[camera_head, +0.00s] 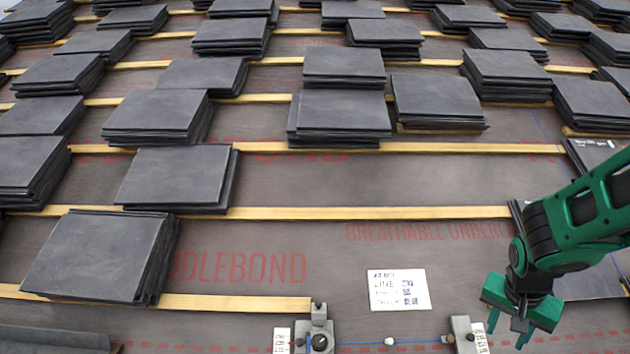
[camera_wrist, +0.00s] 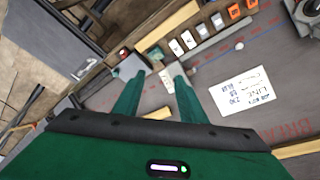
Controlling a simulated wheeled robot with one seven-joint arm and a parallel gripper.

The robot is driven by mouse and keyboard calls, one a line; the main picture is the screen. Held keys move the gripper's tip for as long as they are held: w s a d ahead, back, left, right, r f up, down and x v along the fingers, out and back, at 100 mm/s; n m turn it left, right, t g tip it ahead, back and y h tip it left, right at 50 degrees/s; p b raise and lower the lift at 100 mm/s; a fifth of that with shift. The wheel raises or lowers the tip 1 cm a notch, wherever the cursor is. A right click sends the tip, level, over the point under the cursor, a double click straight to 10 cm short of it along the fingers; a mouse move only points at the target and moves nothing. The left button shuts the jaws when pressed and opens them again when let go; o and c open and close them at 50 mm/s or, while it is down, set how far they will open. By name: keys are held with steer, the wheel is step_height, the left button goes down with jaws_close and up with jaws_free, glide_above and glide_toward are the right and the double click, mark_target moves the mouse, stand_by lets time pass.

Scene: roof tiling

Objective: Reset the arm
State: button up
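My gripper (camera_head: 508,328) is green and hangs at the lower right of the head view, at the end of my green and black arm. It points down over the roof, to the right of the white note card. In the wrist view its two green fingers (camera_wrist: 158,88) are spread apart with nothing between them. A grey metal fixture with a label (camera_head: 466,338) stands just left of the gripper in the head view. Whether the gripper touches the surface below cannot be told.
Stacks of dark slates (camera_head: 98,255) sit on wooden battens (camera_head: 420,148) across the roof. A handwritten white card (camera_head: 398,289) lies on the underlay, left of my gripper. Another metal fixture (camera_head: 315,332) stands at the batten's end. Several small coloured blocks (camera_wrist: 217,21) line a strip.

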steer(key=s+r+n+g+y, duration=0.1)
steer(key=s+r, duration=0.3)
steer(key=s, duration=0.6)
steer(key=s+r+n+g+y, duration=0.1)
steer(key=s+r, duration=0.4)
steer(key=s, duration=0.5)
steer(key=shift+r+n+g+y, duration=0.25)
steer(key=shift+n+g+y, duration=0.05)
steer(key=shift+n, duration=0.1)
steer(key=shift+w+a, duration=0.1)
steer(key=shift+w+f, duration=0.25)
steer(key=shift+w, duration=0.35)
